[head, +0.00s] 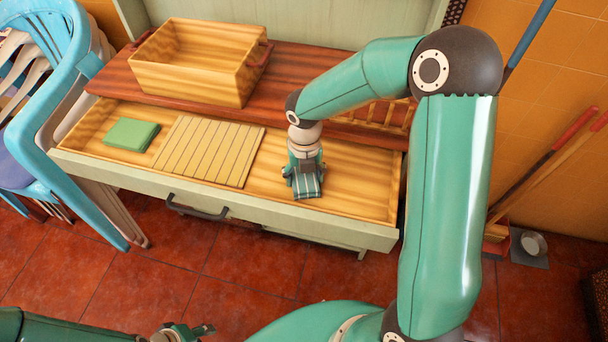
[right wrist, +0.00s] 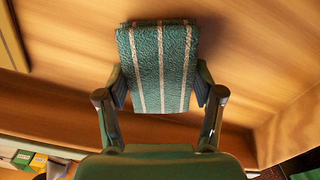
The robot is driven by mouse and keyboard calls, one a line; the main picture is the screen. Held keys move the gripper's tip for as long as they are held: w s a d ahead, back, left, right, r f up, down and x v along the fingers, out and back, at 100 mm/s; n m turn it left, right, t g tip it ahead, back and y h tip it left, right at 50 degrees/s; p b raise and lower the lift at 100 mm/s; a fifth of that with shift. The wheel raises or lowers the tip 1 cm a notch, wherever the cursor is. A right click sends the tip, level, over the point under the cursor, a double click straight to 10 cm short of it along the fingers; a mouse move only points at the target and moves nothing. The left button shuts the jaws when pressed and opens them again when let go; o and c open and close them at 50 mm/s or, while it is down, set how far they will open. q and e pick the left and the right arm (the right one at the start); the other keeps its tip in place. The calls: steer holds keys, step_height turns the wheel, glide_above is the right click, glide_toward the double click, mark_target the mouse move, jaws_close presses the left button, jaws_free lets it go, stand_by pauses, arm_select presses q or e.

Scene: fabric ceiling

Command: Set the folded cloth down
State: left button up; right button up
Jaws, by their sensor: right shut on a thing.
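The folded cloth (head: 308,187) is teal with pale stripes. It is in the right part of the open drawer (head: 350,190), and I cannot tell whether it touches the drawer floor. My right gripper (head: 304,175) points down into the drawer and is shut on the cloth. In the right wrist view the folded cloth (right wrist: 158,65) sits between the two fingertips of my right gripper (right wrist: 160,88), with wooden drawer floor around it. My left gripper (head: 192,330) is low at the bottom edge, away from the drawer; its jaw state is unclear.
A slatted wooden board (head: 208,151) and a green folded item (head: 131,134) lie in the drawer's left half. A wooden box (head: 200,62) stands on the red-brown top (head: 300,72) behind. Bare drawer floor (head: 365,200) shows right of the cloth. Blue chairs (head: 55,120) stand left.

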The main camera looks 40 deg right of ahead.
mark_target(304, 176)
steer(key=o, duration=1.1)
steer(key=shift+f, duration=0.1)
steer(key=shift+o, duration=0.2)
step_height(304, 176, up, 12)
steer(key=p, duration=0.1)
